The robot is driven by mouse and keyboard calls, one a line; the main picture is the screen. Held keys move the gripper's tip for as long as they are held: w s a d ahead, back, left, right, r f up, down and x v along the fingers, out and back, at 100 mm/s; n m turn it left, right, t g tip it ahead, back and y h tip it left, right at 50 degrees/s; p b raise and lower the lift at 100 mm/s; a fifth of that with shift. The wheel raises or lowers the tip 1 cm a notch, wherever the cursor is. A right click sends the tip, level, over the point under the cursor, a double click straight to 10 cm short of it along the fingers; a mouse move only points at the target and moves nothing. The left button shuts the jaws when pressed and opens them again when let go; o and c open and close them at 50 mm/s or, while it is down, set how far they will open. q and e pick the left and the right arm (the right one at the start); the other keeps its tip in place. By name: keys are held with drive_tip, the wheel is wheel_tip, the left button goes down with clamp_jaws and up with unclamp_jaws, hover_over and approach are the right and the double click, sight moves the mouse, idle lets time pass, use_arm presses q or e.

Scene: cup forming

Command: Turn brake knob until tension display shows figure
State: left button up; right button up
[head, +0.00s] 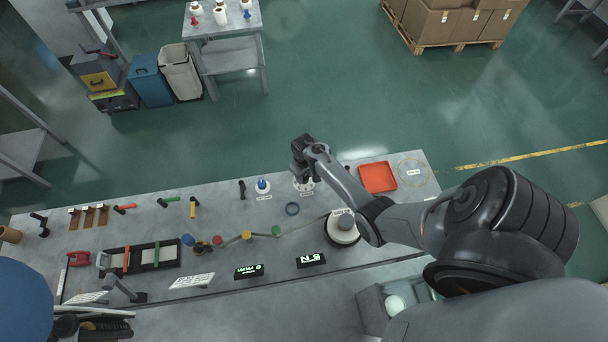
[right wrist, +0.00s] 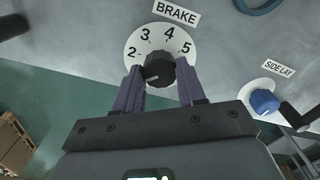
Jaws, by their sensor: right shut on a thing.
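The brake knob (right wrist: 168,70) is black and ribbed, on a white dial (right wrist: 146,38) with the figures 2, 3, 4 and 5 showing under a BRAKE label. A pale mark on the knob points left, roughly below the 2. My right gripper (right wrist: 162,84) is shut on the knob, a finger at each side. In the head view my right gripper (head: 302,178) is over the white dial (head: 306,187) and hides the knob. The tension display (head: 311,260) is a black box with green characters ending in N; its figure looks like 5 but is small. My left gripper is not in view.
A blue knob labelled SIDE LAY (right wrist: 264,101) is right of the brake dial. A second display (head: 249,271) stands left of the tension display. A dark ring (head: 292,209), a white round reel (head: 342,228) and a red tray (head: 378,177) are also on the grey bench.

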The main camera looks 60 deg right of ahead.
drive_tip(key=shift+r+m+p, duration=0.1)
drive_tip(key=shift+m+p, duration=0.45)
drive_tip(key=shift+m, duration=0.25)
drive_tip(key=m+p, duration=0.1)
drive_tip(key=m, duration=0.1)
drive_tip(key=shift+m, duration=0.3)
drive_tip(key=m+p, duration=0.1)
drive_tip(key=m, duration=0.2)
drive_tip(key=shift+m, duration=0.8)
drive_tip(key=o, duration=1.1)
drive_tip(key=shift+c, duration=0.2)
